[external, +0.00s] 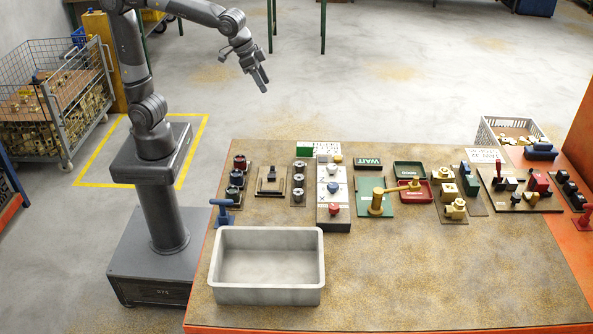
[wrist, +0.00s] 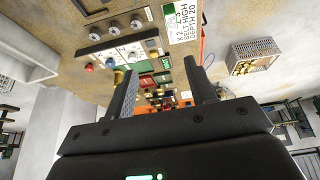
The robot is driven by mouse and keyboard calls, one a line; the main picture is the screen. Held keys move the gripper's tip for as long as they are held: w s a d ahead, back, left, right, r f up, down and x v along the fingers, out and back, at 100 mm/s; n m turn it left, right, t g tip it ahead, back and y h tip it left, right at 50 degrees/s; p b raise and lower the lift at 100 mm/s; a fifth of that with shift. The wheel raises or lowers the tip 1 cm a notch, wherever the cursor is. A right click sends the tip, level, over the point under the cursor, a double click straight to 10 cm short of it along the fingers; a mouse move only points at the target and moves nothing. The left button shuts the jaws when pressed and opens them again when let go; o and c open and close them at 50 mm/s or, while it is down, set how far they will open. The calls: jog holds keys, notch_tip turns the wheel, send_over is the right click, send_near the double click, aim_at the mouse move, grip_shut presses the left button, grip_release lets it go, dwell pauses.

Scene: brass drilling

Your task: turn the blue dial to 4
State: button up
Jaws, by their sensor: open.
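The blue dial (external: 333,187) sits in the middle of a narrow block with white plates, between a red knob (external: 333,209) nearer the front and a pale knob (external: 334,159) behind. Its pointer and numbers are too small to read. In the wrist view the blue dial (wrist: 110,61) is small, left of the fingers. My gripper (external: 262,79) is raised in the air behind and left of the workbench, well apart from the dial. In the wrist view my gripper (wrist: 160,70) has its two fingers apart with nothing between them.
A grey tray (external: 267,294) stands at the bench's front left. Metal dials (external: 298,180) are left of the block. A brass tap-like fixture (external: 377,203) rises close to its right. A sign (wrist: 181,20) stands behind the block. The bench's front right is clear.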

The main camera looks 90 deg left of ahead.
jog(key=w+d+f, duration=0.4)
jog(key=w+d, duration=0.5)
jog(key=w, duration=0.1)
send_near(332, 184)
jog(key=x, duration=0.8)
jog(key=shift+w+d+f, duration=0.1)
jog(key=shift+d+f, duration=0.05)
jog(key=shift+f, duration=0.05)
jog(key=c, duration=1)
